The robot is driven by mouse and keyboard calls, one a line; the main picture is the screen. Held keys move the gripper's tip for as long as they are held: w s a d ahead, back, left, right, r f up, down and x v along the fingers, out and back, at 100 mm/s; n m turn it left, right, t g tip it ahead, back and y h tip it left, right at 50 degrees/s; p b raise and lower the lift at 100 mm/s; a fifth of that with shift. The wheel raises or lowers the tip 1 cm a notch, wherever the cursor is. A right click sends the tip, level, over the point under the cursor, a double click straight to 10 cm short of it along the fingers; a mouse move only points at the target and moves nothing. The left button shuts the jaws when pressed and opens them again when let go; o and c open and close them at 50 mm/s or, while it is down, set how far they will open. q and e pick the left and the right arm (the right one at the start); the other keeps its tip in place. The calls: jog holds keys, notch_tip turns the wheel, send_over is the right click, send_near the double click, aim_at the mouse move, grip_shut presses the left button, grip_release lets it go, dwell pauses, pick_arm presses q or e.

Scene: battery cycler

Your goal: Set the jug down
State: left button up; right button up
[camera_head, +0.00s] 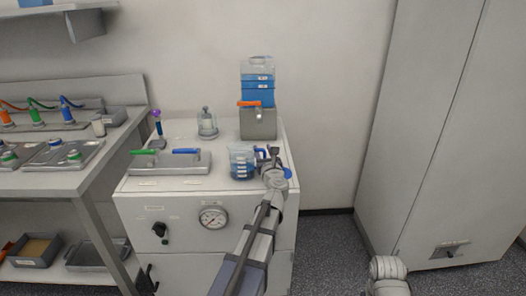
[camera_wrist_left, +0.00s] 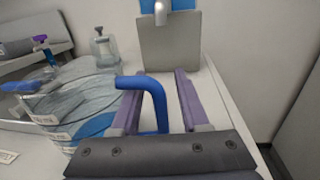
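The jug (camera_head: 242,163) is a clear vessel with white labels and blue liquid. It appears to stand upright on the front right of the white cabinet top (camera_head: 190,189). In the left wrist view the jug (camera_wrist_left: 82,105) fills the left side, its blue handle (camera_wrist_left: 158,104) reaching between my fingers. My left gripper (camera_head: 270,158) is at the jug's right side. In the wrist view the left gripper (camera_wrist_left: 160,100) has its fingers apart, with a clear gap between the handle and the right finger. My right gripper is out of view.
A grey block with an orange-handled tap (camera_head: 258,123) and a blue tank (camera_head: 257,90) stands behind the jug. A glass bottle (camera_head: 207,124) and a tray with green and blue handles (camera_head: 170,163) are to the left. A tall cabinet (camera_head: 440,130) is at right.

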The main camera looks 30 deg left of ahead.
pick_arm(q)
jog(key=shift+r, duration=0.15)
jog(key=shift+r+p, duration=0.2)
jog(key=shift+p, duration=0.15)
jog(key=v, duration=1.2)
jog(key=shift+f, duration=0.15)
dwell(0.7)
